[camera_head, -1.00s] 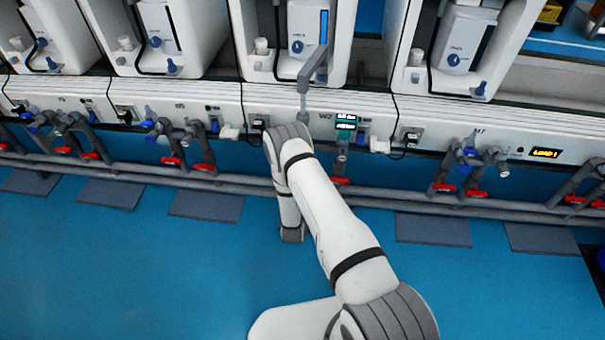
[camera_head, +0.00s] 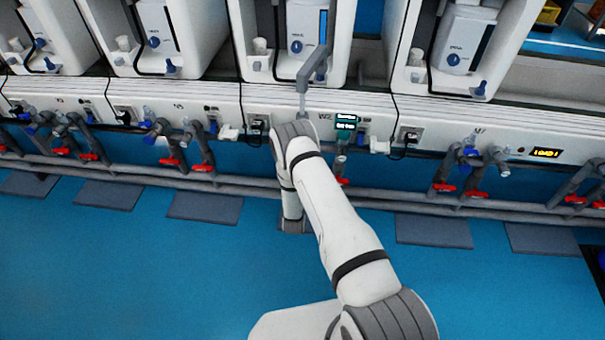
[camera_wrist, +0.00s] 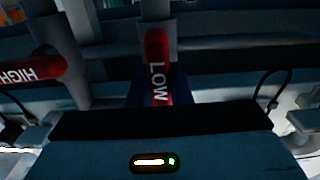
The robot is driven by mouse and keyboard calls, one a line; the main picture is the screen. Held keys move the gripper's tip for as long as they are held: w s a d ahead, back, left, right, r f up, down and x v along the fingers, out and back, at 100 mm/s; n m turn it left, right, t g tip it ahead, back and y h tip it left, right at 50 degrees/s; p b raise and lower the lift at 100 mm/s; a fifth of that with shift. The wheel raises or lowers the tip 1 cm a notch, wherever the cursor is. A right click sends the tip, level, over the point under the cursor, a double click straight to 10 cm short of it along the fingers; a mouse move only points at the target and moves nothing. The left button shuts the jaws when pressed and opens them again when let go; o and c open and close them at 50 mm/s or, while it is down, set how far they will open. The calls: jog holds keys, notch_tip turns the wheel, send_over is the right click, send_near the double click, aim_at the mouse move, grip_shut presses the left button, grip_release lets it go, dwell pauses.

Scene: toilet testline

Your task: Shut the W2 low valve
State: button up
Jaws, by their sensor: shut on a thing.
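In the wrist view the red low valve handle (camera_wrist: 157,65), marked LOW, runs up and down the picture, in line with the grey pipe behind it. My gripper (camera_wrist: 158,92) is shut on this handle; the dark jaws sit at its near end and partly hide it. The red handle marked HIGH (camera_wrist: 35,68) lies crosswise on a pipe to the left, apart from my gripper. In the head view the W2 panel (camera_head: 326,117) is behind my arm, which hides my gripper and the low handle. One red handle (camera_head: 342,181) shows just right of my arm; its marking cannot be read.
Other stations with blue and red valve handles (camera_head: 170,161) stand left and right along the grey pipe rail (camera_head: 420,206). A lit display (camera_head: 346,121) is on the W2 panel. A cable (camera_wrist: 268,92) hangs right of my gripper. The blue floor (camera_head: 120,270) in front is clear.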

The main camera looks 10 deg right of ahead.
jog(key=shift+d, duration=0.15)
grip_shut()
jog(key=m+b, duration=0.1)
jog(key=m, duration=0.3)
jog(key=shift+d+f+m, duration=0.1)
jog(key=shift+m, duration=0.2)
jog(key=m, duration=0.2)
jog(key=m+b, duration=0.1)
jog(key=m, duration=0.1)
jog(key=shift+s+d+f+m, duration=0.1)
jog(key=shift+d+m, duration=0.05)
jog(key=shift+m, duration=0.15)
jog(key=shift+d+f+m+b, duration=0.15)
jog(key=shift+m+b, duration=0.55)
jog(key=shift+m, duration=1.5)
jog(key=shift+f+m+b, duration=0.1)
jog(key=shift+m+b, duration=0.6)
jog(key=shift+m, duration=1.5)
